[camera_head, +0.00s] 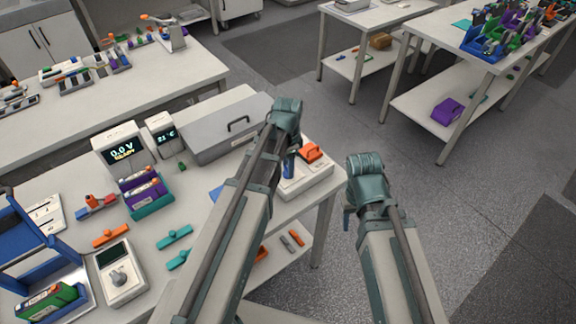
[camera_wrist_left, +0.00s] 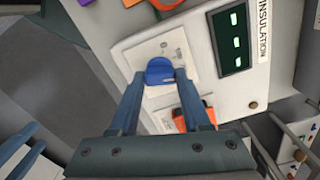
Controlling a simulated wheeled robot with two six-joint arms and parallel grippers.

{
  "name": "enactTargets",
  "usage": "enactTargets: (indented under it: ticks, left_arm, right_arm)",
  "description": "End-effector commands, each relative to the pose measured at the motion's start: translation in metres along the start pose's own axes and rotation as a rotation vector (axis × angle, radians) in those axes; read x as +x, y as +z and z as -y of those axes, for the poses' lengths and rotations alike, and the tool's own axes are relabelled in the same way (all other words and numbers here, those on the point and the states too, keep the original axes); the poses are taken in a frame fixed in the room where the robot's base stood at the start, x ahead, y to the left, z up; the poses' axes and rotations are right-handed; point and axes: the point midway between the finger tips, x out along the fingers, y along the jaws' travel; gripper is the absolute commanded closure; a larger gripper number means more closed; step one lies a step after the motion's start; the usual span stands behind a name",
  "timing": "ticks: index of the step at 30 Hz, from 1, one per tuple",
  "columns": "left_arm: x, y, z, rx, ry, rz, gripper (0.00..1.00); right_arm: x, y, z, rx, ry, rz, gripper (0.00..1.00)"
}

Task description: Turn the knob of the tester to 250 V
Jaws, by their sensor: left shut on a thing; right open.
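The tester (camera_wrist_left: 225,85) is a white box with a dark green-lit display and an "INSULATION" label in the left wrist view. Its blue knob (camera_wrist_left: 160,70) sits on a pale dial plate. My left gripper (camera_wrist_left: 159,78) is shut on the knob, one finger on each side. The dial marks are too small to read. In the head view the tester (camera_head: 310,184) stands at the bench's right end, partly hidden by my left gripper (camera_head: 291,168). My right gripper (camera_head: 348,216) is open and empty, off the bench's right edge.
An orange piece (camera_head: 311,151) is at the tester's far side. A grey lidded case (camera_head: 215,135) stands to the left. Another white meter with a grey knob (camera_head: 118,278), a blue rack and loose orange and teal parts are on the bench. Floor is open at right.

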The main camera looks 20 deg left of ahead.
Motion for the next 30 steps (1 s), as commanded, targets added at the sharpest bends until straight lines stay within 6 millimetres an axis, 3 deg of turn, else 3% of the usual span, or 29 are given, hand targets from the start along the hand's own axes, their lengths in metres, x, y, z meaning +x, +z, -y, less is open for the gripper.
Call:
enactTargets:
  ticks: [20,21,25,30]
  left_arm:
    - [0.0001,0.0000,-0.0004,0.048,0.001,0.000,1.00]
    - [0.0001,0.0000,-0.0004,0.048,0.001,0.000,0.45]
    - [0.0001,0.0000,-0.0003,0.048,0.001,0.000,0.22]
    - [0.0001,0.0000,-0.0002,0.048,0.001,0.000,0.22]
  right_arm:
    - [0.0001,0.0000,0.0000,0.000,0.000,0.000,0.50]
    - [0.0001,0.0000,0.0000,0.000,0.000,0.000,0.50]
    - [0.0001,0.0000,0.0000,0.000,0.000,0.000,0.50]
    - [0.0001,0.0000,0.0000,0.000,0.000,0.000,0.50]
